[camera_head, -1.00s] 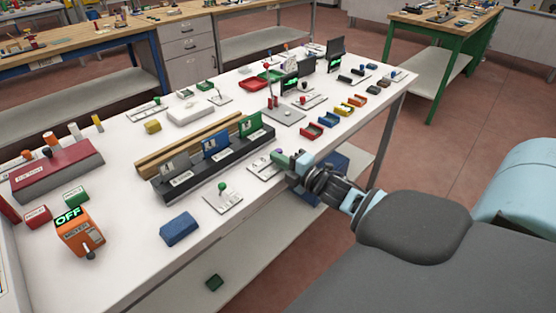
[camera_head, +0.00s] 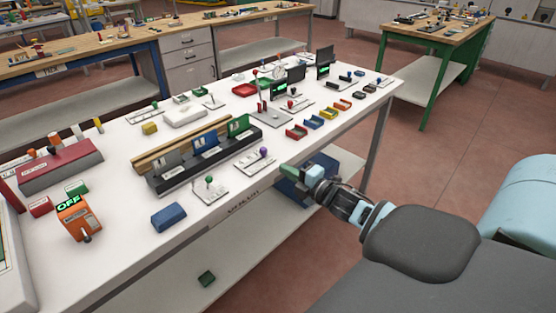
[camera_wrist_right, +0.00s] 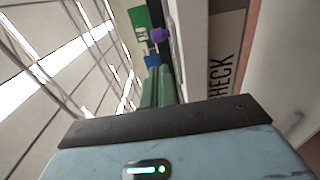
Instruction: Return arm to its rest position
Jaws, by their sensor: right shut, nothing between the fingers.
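My right gripper (camera_head: 295,177) is in front of the near edge of the white table (camera_head: 120,262), clear of its top. Its green fingers also show in the right wrist view (camera_wrist_right: 157,88), closed together with nothing between them. A lever with a purple knob (camera_head: 264,151) stands on a white plate just behind and left of the gripper, apart from it. The purple knob also shows in the right wrist view (camera_wrist_right: 160,34), past the fingertips. My left gripper is not in view.
A lever with a green knob (camera_head: 210,181) and a blue block (camera_head: 169,217) stand near the front edge. A black rack (camera_head: 205,160) holds grey, blue and green cards. Small coloured trays (camera_head: 314,122) lie further right. A blue bin (camera_head: 300,190) sits below the table.

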